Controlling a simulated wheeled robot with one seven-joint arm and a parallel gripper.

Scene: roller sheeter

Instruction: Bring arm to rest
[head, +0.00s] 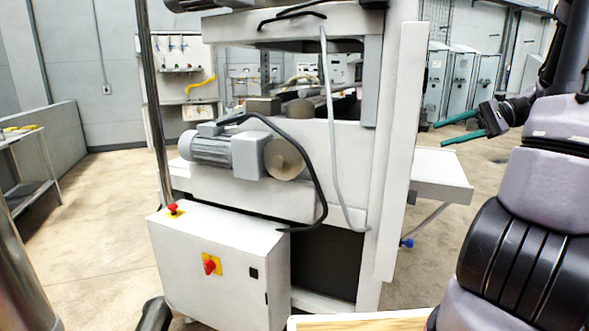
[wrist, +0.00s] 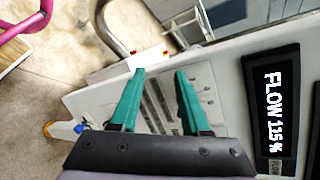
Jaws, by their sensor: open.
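My gripper (head: 458,128) shows at the right of the head view, at the end of my grey and black arm. Its two teal fingers point left and are spread apart with nothing between them. The fingers also show in the wrist view (wrist: 158,100), apart and empty. Behind them in the wrist view is a light panel (wrist: 228,95) with a dark display (wrist: 271,105) reading "FLOW 115 %". I cannot tell whether the fingertips touch the panel.
The sheeter machine (head: 335,150) fills the middle of the head view, with a grey motor (head: 212,150) and a white control box (head: 225,265) in front. A side shelf (head: 440,175) juts out below my gripper. A metal table (head: 25,170) stands at left. Floor (head: 100,215) between is clear.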

